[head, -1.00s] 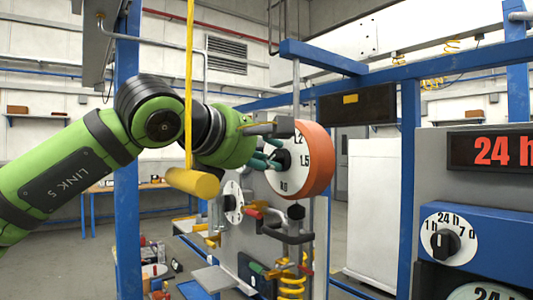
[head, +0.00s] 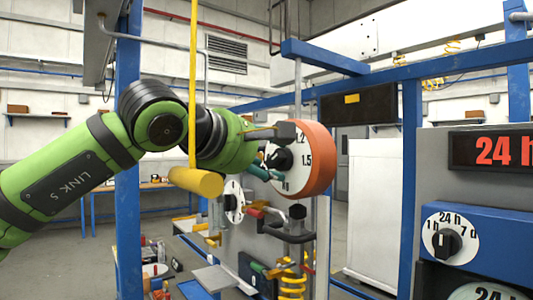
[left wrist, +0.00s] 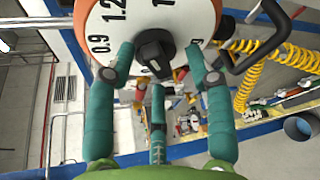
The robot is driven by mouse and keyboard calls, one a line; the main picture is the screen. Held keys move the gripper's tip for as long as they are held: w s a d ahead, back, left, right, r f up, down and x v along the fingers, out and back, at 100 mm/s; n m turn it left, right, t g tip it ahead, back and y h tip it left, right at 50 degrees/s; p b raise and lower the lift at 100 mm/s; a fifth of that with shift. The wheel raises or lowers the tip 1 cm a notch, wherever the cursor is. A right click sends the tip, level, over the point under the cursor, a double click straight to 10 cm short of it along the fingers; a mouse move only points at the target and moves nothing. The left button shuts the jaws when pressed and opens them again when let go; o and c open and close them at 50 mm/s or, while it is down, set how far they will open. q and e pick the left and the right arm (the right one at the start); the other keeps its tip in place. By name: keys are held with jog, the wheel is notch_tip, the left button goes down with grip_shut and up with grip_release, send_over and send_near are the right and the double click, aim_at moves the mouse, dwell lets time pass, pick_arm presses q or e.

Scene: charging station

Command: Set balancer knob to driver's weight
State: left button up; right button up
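The balancer (head: 318,160) is an orange drum with a white dial face that shows 1.2, 1.5 and a kg mark in the head view. Its black knob (head: 283,159) is at the dial's centre. The left wrist view shows the knob (left wrist: 155,50) and a 0.9 mark at left; where the knob points is unclear. My left gripper (head: 270,168) has teal fingers in front of the dial. In the left wrist view the gripper (left wrist: 158,70) is open, with fingers spread on both sides of the knob and visible gaps. My right gripper is not in view.
A yellow cylinder (head: 195,181) hangs on a yellow cord in front of my left arm. A grey panel below the balancer has a smaller dial (head: 234,201), a black handle (head: 290,232) and yellow coiled hoses (head: 292,280). A blue timer unit (head: 490,245) stands at right.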

pick_arm(q)
jog(key=shift+w+d+r, duration=0.1)
jog(key=shift+w, duration=0.05)
jog(key=shift+s+r, duration=0.15)
jog(key=shift+s, duration=0.05)
jog(key=v, duration=1.1)
jog(key=shift+s+a, duration=0.25)
